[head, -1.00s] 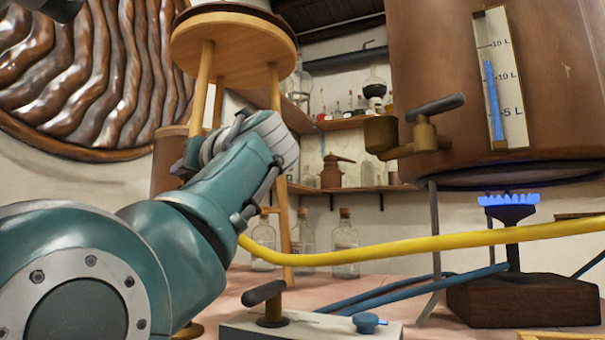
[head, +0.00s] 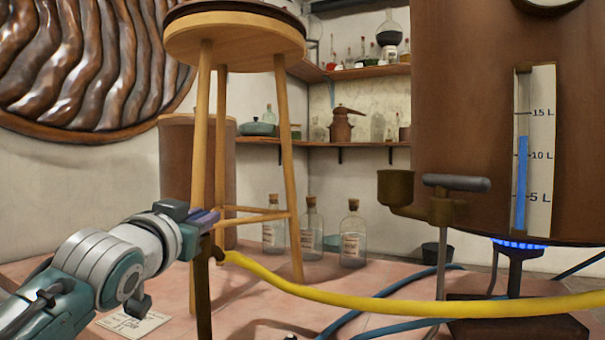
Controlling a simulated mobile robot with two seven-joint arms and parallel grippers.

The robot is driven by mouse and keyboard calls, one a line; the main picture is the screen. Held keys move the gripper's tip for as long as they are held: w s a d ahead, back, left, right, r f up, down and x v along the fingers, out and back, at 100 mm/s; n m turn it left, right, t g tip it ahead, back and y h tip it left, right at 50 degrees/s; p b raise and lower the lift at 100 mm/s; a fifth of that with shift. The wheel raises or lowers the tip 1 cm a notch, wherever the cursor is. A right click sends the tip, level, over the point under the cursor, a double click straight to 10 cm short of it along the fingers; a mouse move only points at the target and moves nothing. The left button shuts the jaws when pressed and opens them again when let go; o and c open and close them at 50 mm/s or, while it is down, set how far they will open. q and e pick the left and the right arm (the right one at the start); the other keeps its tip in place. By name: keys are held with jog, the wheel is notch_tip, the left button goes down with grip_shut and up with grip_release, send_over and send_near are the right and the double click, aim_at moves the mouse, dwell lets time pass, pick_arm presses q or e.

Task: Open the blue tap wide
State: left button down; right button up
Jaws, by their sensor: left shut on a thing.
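The blue tap stands on a slim brass post (head: 203,290) at the left. Its flat blue-violet handle (head: 208,217) shows at the top of the post, and a short brass spout joins the yellow hose (head: 330,293). My left gripper (head: 199,220) comes in from the left and is shut on this handle. The fingers hide part of the handle, so how far it is turned cannot be told. My right gripper is not in view.
A wooden stool (head: 280,165) stands close behind the tap. Corked bottles (head: 353,240) stand farther back. A copper vessel (head: 460,100) with a lever tap (head: 455,183) is at right, above a burner with a blue flame (head: 518,244). A paper label (head: 135,323) lies below my wrist.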

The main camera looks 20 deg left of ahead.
pick_arm(q)
jog(key=shift+a+r+m+h+p, duration=0.1)
jog(key=shift+m+h+p, duration=0.8)
jog(key=shift+h, duration=0.3)
jog(key=shift+m+t+h+p, duration=0.3)
jog(key=shift+m+h, duration=0.1)
jog(key=shift+h, duration=0.3)
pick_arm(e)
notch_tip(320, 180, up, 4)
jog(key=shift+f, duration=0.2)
pick_arm(q)
jog(key=shift+f, duration=0.25)
jog(key=c, duration=0.8)
grip_release()
jog(key=shift+r, duration=0.1)
jog(key=shift+o, duration=0.2)
jog(key=shift+s+d+p, duration=0.2)
jog(key=shift+s+p, duration=0.2)
jog(key=shift+s, duration=0.05)
jog(key=s+p, duration=0.3)
jog(key=s, duration=0.6)
jog(key=shift+d, duration=0.2)
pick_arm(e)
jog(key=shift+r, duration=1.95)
